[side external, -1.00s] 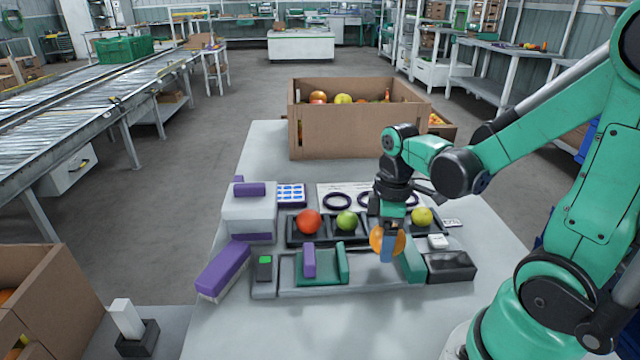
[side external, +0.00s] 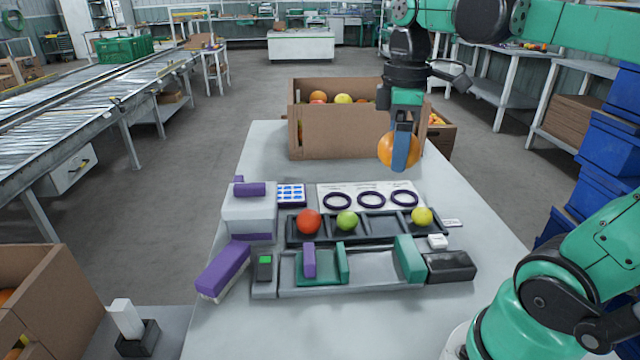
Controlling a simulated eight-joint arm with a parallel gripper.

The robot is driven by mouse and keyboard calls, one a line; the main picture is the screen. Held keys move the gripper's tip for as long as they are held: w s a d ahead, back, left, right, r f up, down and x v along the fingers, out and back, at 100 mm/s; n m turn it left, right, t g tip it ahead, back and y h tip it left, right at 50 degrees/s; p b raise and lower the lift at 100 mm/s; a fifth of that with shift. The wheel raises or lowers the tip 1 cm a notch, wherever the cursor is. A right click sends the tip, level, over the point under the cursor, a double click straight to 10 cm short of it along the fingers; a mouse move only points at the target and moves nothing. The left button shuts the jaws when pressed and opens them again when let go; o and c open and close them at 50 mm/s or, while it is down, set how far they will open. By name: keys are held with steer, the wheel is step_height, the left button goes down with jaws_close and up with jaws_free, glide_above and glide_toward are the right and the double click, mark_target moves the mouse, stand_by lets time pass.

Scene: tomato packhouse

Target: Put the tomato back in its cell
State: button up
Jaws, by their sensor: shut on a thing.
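My gripper (side external: 402,150) is shut on an orange tomato (side external: 386,150), held high above the table in front of the cardboard crate. One blue finger covers part of the tomato. Below it lies a dark tray with cells (side external: 373,226). The tray holds a red tomato (side external: 308,222) at the left, a green tomato (side external: 347,220) beside it and a yellow-green tomato (side external: 422,216) at the right. The cell between the green and yellow-green tomatoes is empty.
A card with dark rings (side external: 371,188) lies behind the tray. In front is a grey fixture (side external: 370,280) with green jaws (side external: 409,258). A cardboard crate (side external: 340,135) of fruit stands behind. A white and purple device (side external: 249,212) is at the left.

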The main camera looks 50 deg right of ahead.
steer(key=w+d+f, duration=0.5)
steer(key=d+f, duration=0.1)
steer(key=f, duration=0.1)
glide_above(383, 225)
steer(key=f, duration=0.7)
steer(key=shift+a, duration=0.25)
steer(key=shift+d+f, duration=0.2)
steer(key=shift+f, duration=2.15)
steer(key=shift+f, duration=0.7)
steer(key=o, duration=0.7)
steer(key=shift+c, duration=0.4)
steer(key=shift+r, duration=0.1)
